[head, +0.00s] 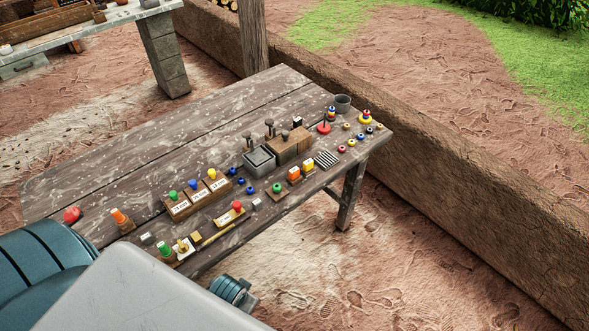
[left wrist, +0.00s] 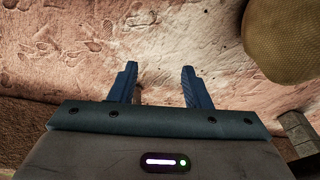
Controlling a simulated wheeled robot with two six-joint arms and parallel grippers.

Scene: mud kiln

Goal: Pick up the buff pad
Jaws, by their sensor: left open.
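The wooden table (head: 110,165) holds many small items. A small tan-yellow block (head: 196,237) lies near its front left edge, between a white card with a brass-coloured piece (head: 184,247) and a yellow stick (head: 218,234). It looks like the buff pad, but it is too small to be sure. My left gripper (left wrist: 159,80) is open and empty in the left wrist view, with bare reddish ground beyond its fingers. No pad shows in that view. My right gripper is not seen.
Colored knobs on a labelled wooden rack (head: 197,199), a grey box (head: 259,163) and wooden blocks (head: 289,146) stand mid-table. An orange-topped piece (head: 121,219) stands at the left. The table's back left is clear. A low mud wall (head: 450,190) runs behind.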

